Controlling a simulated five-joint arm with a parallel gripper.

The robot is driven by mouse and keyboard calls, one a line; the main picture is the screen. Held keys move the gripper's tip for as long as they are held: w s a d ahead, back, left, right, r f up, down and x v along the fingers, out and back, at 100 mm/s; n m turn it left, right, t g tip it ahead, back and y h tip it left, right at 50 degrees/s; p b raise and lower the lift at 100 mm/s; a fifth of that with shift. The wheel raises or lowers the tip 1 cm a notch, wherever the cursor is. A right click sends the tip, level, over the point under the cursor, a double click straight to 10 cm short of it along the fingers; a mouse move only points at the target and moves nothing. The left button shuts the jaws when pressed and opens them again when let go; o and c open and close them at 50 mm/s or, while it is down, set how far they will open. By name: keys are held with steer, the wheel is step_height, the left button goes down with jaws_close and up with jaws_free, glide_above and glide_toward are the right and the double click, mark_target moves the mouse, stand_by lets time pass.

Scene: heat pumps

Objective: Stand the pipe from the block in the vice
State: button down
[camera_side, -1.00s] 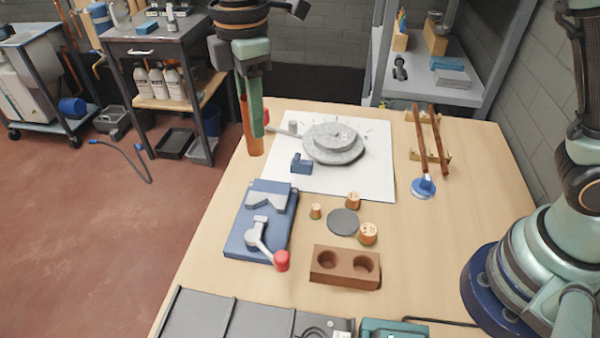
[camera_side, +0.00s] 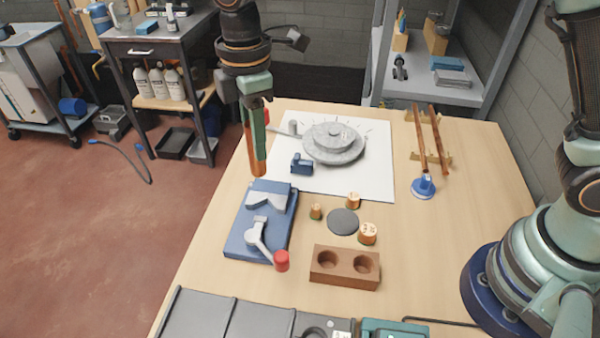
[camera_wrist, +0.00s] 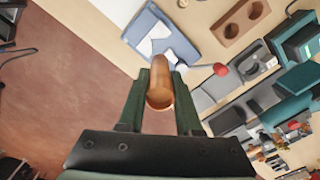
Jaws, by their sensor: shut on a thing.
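My gripper (camera_side: 256,125) is shut on a copper pipe (camera_side: 258,162) in the side view. The pipe hangs upright below the fingers, its lower end above and behind the blue vice. In the wrist view the pipe (camera_wrist: 160,85) sits between the two green fingers of my gripper (camera_wrist: 160,95). The vice (camera_side: 240,240) has a blue base, grey V-shaped jaws and a lever with a red knob. It also shows in the wrist view (camera_wrist: 140,28). The brown block (camera_side: 345,281) with two round holes lies right of the vice, both holes empty.
A grey round stepped disc (camera_side: 349,157) and a small blue part (camera_side: 302,165) are on the white sheet (camera_side: 375,178). Long copper pipes (camera_side: 440,142) rest on a rack at the right.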

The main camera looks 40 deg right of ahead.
mark_target(259, 168)
steer(key=shift+f, duration=3.35)
steer(key=shift+f, duration=2.5)
steer(key=c, duration=0.5)
jaws_free()
steer(key=shift+r, duration=0.1)
